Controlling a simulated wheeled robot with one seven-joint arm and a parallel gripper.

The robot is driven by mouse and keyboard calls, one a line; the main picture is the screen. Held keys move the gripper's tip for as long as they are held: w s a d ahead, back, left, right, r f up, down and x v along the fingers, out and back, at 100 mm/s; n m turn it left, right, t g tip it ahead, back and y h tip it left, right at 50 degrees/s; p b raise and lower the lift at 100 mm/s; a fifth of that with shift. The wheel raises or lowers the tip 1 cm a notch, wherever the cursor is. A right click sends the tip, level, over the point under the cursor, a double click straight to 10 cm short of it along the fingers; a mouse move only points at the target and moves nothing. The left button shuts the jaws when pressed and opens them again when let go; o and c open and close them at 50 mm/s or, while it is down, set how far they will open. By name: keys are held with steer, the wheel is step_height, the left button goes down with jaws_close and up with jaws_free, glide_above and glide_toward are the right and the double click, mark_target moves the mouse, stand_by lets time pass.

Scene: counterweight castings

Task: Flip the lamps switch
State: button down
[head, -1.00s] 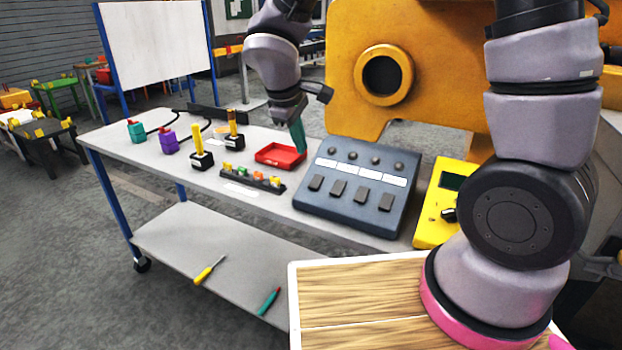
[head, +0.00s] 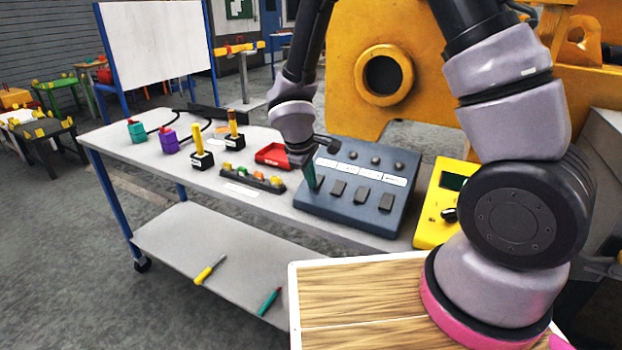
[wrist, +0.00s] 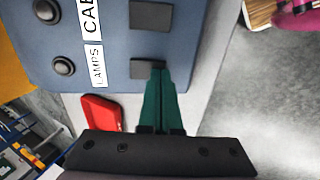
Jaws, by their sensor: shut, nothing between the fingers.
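A blue-grey control panel (head: 349,209) lies on the cart top, with a row of dark rocker switches and a row of round knobs above white labels. In the wrist view, the label LAMPS (wrist: 97,66) lines up with the lamps switch (wrist: 141,69), a dark rectangular rocker. My gripper (head: 312,186) is shut and empty, with green fingers pointing down at the panel's leftmost switch. In the wrist view the tips of my gripper (wrist: 157,68) are at the lamps switch's edge and overlap it. I cannot tell whether they touch or whether the rocker is tipped.
A red tray (head: 272,155) sits left of the panel, behind my gripper. A yellow device (head: 430,222) stands close on the panel's right. Plug-like blocks and a rack of small coloured parts (head: 254,181) occupy the cart's left. A large yellow casting (head: 345,100) rises behind.

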steer(key=shift+f, duration=0.2)
steer(key=shift+r, duration=0.1)
steer(key=shift+r, duration=0.75)
